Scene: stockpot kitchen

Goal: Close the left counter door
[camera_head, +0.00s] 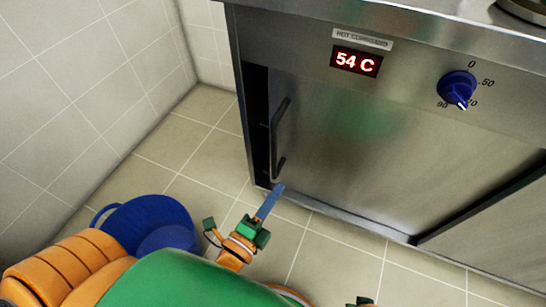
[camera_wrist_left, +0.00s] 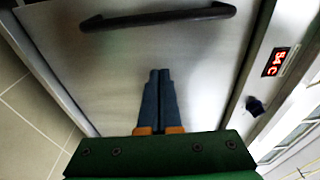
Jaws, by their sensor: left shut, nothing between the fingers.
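The left counter door (camera_head: 350,135) is a steel panel with a black bar handle (camera_head: 279,135) near its left edge. A narrow dark gap shows between the door's left edge and the counter frame, so it stands slightly open. My left gripper (camera_head: 278,188) is low in front of the door, just below the handle's lower end. Its blue fingers are together and empty. In the left wrist view the shut fingers (camera_wrist_left: 160,72) point at the door face (camera_wrist_left: 105,75), short of the handle (camera_wrist_left: 157,17). Whether they touch the door cannot be told.
The steel counter (camera_head: 410,25) carries a red temperature display (camera_head: 357,61) and a blue knob (camera_head: 456,88). A second door panel (camera_head: 500,235) is at the lower right. A blue bucket (camera_head: 150,222) stands on the tiled floor at left. A tiled wall (camera_head: 75,75) bounds the left side.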

